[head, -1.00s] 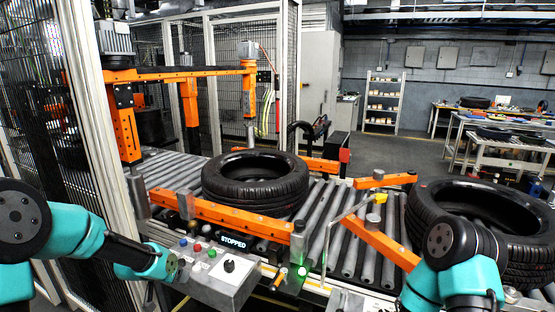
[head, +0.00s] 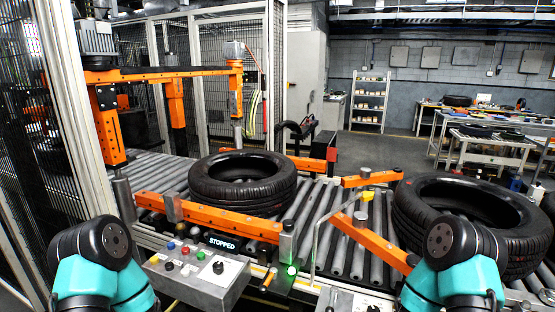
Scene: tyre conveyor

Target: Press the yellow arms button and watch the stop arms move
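The grey control box (head: 205,290) stands at the front centre-left with red, blue, green and black controls on top. Orange arms reach over the rollers: a front left one (head: 225,219), a front right one (head: 372,240), a back right one (head: 372,180) and a back left one (head: 308,163). One tyre (head: 243,190) lies flat on the rollers between them. My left arm is folded at the lower left, my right arm at the lower right. Neither gripper shows.
A green light (head: 292,270) glows beside the box. A bent metal bracket with a yellow part (head: 367,196) stands over the rollers. Mesh fencing and a post (head: 82,130) bound the left side.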

